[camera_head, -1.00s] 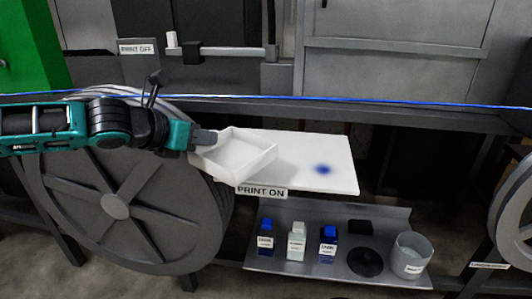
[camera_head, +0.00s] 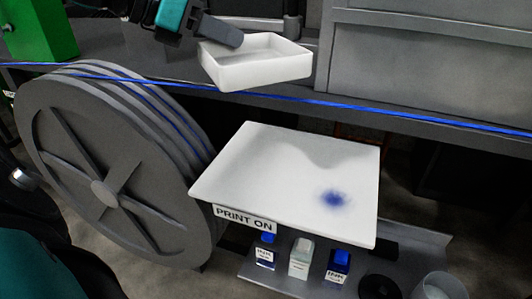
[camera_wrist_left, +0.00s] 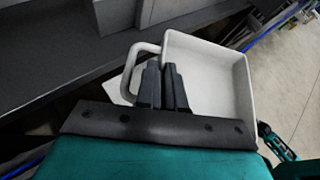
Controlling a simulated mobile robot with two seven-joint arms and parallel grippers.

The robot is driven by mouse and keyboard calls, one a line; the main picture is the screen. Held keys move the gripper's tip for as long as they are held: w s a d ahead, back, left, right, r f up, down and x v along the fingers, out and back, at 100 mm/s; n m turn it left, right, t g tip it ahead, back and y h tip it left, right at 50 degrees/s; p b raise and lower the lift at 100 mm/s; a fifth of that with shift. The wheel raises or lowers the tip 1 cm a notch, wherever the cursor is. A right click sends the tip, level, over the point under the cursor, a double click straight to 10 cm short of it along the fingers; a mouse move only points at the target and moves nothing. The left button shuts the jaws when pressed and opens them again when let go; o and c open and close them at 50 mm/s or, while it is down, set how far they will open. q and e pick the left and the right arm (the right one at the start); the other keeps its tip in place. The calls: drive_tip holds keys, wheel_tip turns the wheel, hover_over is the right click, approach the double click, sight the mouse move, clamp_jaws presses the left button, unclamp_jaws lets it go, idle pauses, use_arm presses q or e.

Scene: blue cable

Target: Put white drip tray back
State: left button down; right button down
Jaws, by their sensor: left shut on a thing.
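The white drip tray (camera_head: 255,67) is an open, shallow box with a side handle. My left gripper (camera_head: 228,36) is shut on the tray at its handle side and holds it up, at the top middle of the head view. The tray appears roughly level there, over the dark beam and just above the blue cable in the picture. In the left wrist view the tray (camera_wrist_left: 208,80) lies beyond the two dark fingers (camera_wrist_left: 163,85), its looped handle beside them. The exact grip on the handle is partly hidden. My right gripper does not show.
A white board (camera_head: 270,165) with a blue stain and a PRINT ON label (camera_head: 244,219) sits below the tray. The blue cable (camera_head: 330,103) runs across. A large grey reel (camera_head: 105,190) stands left. Ink bottles (camera_head: 300,258) and a cup (camera_head: 440,286) are on a lower shelf.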

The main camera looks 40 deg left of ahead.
use_arm(q)
hover_over(234, 155)
wheel_tip(234, 155, down, 16)
drive_tip(key=shift+r, duration=0.15)
wheel_tip(234, 155, down, 3)
drive_tip(key=shift+f+b, duration=0.15)
drive_tip(key=shift+b, duration=0.35)
drive_tip(key=shift+f, duration=0.35)
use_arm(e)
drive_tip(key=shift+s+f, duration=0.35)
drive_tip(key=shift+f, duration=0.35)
use_arm(q)
drive_tip(key=shift+f+b, duration=0.25)
drive_tip(key=shift+b, duration=0.05)
drive_tip(key=c, duration=1.3)
unclamp_jaws()
drive_tip(key=shift+r, duration=0.1)
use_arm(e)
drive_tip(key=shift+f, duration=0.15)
use_arm(q)
drive_tip(key=shift+o, duration=0.2)
